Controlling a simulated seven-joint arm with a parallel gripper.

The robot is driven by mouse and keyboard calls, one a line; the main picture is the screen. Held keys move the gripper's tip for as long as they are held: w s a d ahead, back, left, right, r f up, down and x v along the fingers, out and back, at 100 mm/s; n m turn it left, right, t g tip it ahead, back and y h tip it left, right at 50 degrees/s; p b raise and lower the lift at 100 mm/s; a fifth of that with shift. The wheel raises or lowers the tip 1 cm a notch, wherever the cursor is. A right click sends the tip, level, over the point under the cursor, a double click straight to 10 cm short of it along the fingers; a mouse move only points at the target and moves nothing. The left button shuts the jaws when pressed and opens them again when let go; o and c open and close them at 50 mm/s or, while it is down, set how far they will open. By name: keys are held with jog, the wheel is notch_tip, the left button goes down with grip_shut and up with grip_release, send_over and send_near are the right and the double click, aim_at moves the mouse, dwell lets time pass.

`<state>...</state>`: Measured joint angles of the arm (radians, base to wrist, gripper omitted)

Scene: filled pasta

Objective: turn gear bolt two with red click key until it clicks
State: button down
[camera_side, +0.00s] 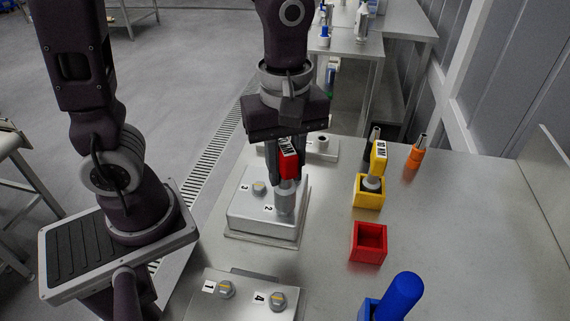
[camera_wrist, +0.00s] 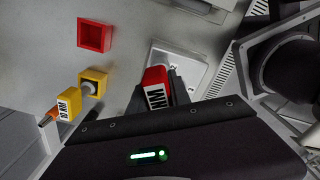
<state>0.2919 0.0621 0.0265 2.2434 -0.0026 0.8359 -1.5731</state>
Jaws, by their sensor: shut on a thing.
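My gripper (camera_side: 288,155) is shut on the red click key (camera_side: 289,157). The key is upright, and its grey socket end is down over the bolt position beside label 2 on the metal gear block (camera_side: 240,215). The socket hides bolt two, so I cannot tell how fully it is seated. Bolt three (camera_side: 259,187) shows on the same block, to the left. In the wrist view the red key (camera_wrist: 156,88) is between my fingers, with the block (camera_wrist: 185,60) beyond it. The red holder (camera_side: 369,242) is empty; it also shows in the wrist view (camera_wrist: 95,36).
A second block with bolt one (camera_side: 226,289) and bolt four (camera_side: 278,299) is at the front. The yellow key (camera_side: 379,157) stands in its yellow holder (camera_side: 367,194). A blue key (camera_side: 401,293) is at the front right. An orange tool (camera_side: 417,152) stands further back.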

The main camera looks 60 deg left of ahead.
aim_at(285, 144)
jog(key=shift+f, duration=0.85)
dwell(0.6)
jog(key=m, duration=0.4)
jog(key=shift+m, duration=0.3)
jog(key=m, duration=0.8)
jog(key=shift+m, duration=0.4)
jog(key=m, duration=0.3)
jog(key=shift+m, duration=0.3)
jog(key=shift+r, duration=2.5)
